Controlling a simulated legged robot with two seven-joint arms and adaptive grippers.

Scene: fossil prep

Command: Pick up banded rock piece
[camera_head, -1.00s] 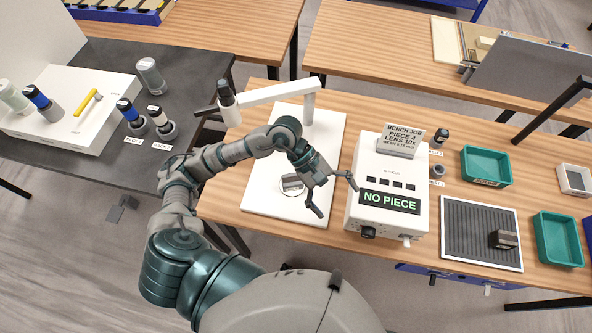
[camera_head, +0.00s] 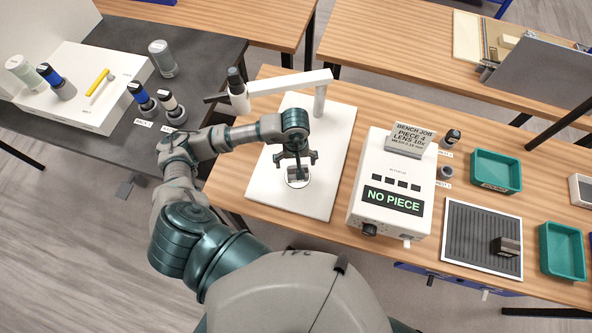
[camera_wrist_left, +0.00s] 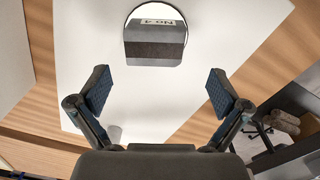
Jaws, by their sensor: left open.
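In the head view, the piece (camera_head: 298,174) shows partly beneath my left gripper (camera_head: 296,159), on the white stand base (camera_head: 322,192). My left gripper is open and empty over the stand. In the left wrist view, its two fingers (camera_wrist_left: 160,82) are spread wide, with the piece ahead of them and apart from them. My right gripper is not in view.
The stand's arm and lens (camera_head: 238,92) rise behind my left arm. A white box (camera_head: 382,215) reading "NO PIECE" stands to the right, under a "PIECE 4, LENS 10x" sign (camera_head: 411,138). A dark block (camera_head: 506,247) lies on a ribbed mat (camera_head: 470,225); teal trays (camera_head: 497,171) are near.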

